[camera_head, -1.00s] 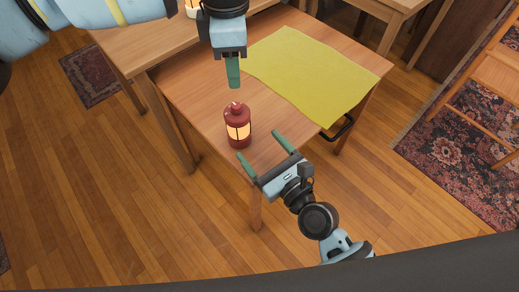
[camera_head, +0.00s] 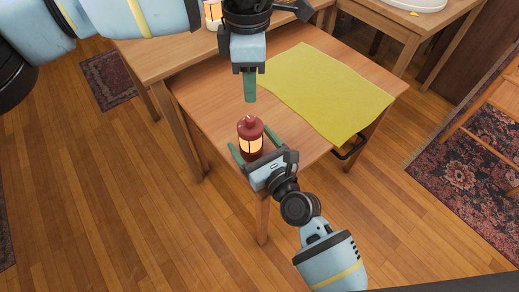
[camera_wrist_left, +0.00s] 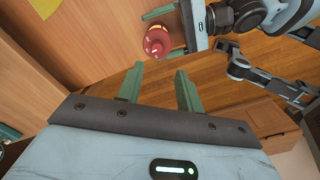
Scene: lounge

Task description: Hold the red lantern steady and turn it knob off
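The red lantern (camera_head: 250,139) stands upright near the front corner of the wooden table (camera_head: 205,93), its panes glowing yellow. It also shows from above in the left wrist view (camera_wrist_left: 157,42). Its knob is too small to make out. My right gripper (camera_head: 253,146) is open at the table's edge, with its green fingers on either side of the lantern; I see gaps beside it. My left gripper (camera_head: 250,99) points down just behind and above the lantern. The left wrist view shows its fingers (camera_wrist_left: 158,78) apart with nothing between them.
A yellow cloth (camera_head: 325,90) covers the back right of the table. A black handle-like loop (camera_head: 350,149) sticks out at the table's right edge. Another lit lantern (camera_head: 213,12) stands on the table behind. A wooden chair (camera_head: 492,95) is at the right.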

